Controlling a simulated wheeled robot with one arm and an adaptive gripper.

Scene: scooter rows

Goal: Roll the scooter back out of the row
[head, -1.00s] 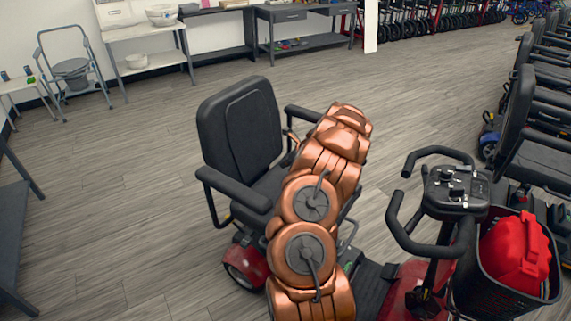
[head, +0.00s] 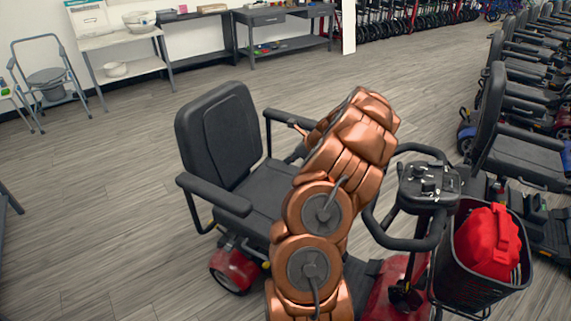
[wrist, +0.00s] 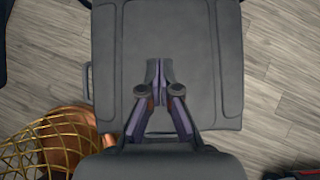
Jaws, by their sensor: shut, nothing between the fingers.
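The scooter stands on the floor with its black seat (head: 215,125) at the left, a red rear body (head: 235,268) with a wheel, and a black tiller with handlebar (head: 430,185) at the right. A black front basket (head: 465,270) holds a red bag (head: 493,243). My copper arm reaches across the middle and hides part of the seat and handlebar. My gripper (wrist: 160,68) shows in the wrist view with its fingertips together and empty, in front of a grey padded seat panel (wrist: 205,60). Whether it touches the panel cannot be told.
A row of parked scooters (head: 520,125) stands along the right, near the basket. Shelves (head: 290,45) and a commode chair (head: 48,80) line the back wall. Open wooden floor (head: 110,180) lies left of and behind the seat.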

